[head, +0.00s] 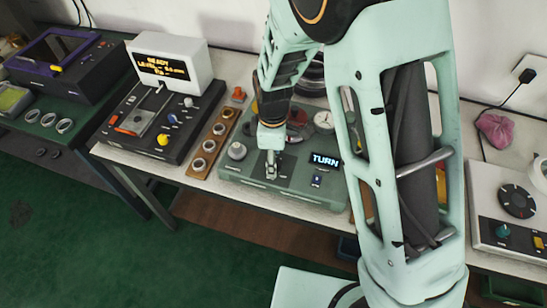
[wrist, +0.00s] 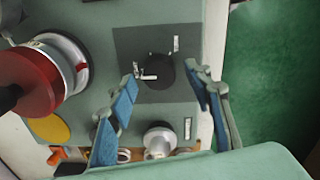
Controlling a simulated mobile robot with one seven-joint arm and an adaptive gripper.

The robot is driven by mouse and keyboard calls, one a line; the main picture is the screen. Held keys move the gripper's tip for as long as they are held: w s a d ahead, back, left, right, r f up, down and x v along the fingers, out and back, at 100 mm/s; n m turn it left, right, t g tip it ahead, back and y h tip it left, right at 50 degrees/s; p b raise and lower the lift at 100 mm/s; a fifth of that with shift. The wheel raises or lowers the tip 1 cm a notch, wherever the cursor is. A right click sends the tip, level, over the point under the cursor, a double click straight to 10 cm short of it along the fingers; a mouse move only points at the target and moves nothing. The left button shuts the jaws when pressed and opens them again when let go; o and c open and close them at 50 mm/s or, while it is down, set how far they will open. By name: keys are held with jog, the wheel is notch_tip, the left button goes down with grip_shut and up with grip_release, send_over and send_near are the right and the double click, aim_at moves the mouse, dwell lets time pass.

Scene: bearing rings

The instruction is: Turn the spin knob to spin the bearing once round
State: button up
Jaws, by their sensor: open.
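The grey-green tester (head: 230,186) stands on the bench, and its small display (head: 325,160) reads "TURN". In the wrist view, a dark round knob (wrist: 163,74) with a white pointer sits on a dark square plate. It appears to be the spin knob. My gripper (wrist: 163,78) is open over it, with one blue-padded finger on each side; I cannot tell whether they touch it. In the head view my gripper (head: 271,172) points down at the tester's front and hides this knob. The bearing seems to be the silver ring (wrist: 73,57) under a red cap (wrist: 25,82).
A pale knob (wrist: 158,138) is close below the fingers in the wrist view; it shows left of my gripper in the head view (head: 237,151). A wooden rack (head: 203,153) with several rings stands left of the tester. A dial gauge (head: 323,121) is behind.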

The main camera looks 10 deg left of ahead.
jog(key=shift+f, duration=0.15)
jog(key=c, duration=1.1)
jog(key=shift+c, duration=0.2)
